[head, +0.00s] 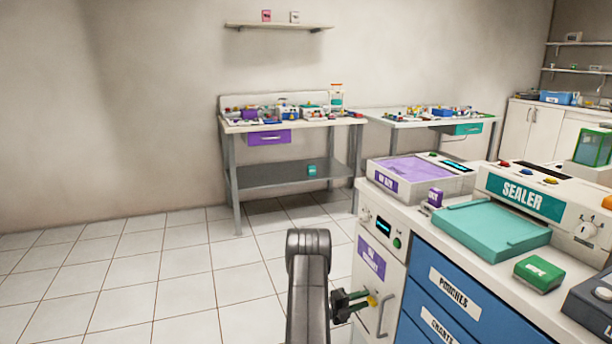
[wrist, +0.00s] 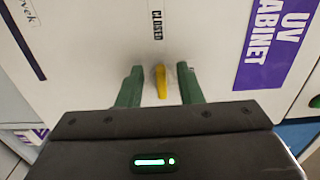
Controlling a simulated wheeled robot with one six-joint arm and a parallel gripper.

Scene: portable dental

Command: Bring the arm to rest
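My arm (head: 309,290) rises at the bottom middle of the head view. My gripper (head: 358,303) is at the front of the white UV cabinet (head: 366,236), at the left end of the counter. In the wrist view my gripper (wrist: 159,84) has its two green fingers apart, with clear gaps to a narrow yellow lever (wrist: 161,82) between them. The lever is on the white cabinet face, below a "CLOSED" label (wrist: 157,25). Nothing is held. How far the fingertips are from the cabinet face is hard to tell.
A vertical cabinet handle (head: 386,315) is right of my gripper. Blue drawers (head: 450,290) are further right. On the counter are a purple-topped unit (head: 470,184), a teal tray (head: 490,228) and a sealer (head: 540,200). The tiled floor (head: 150,290) to the left is clear.

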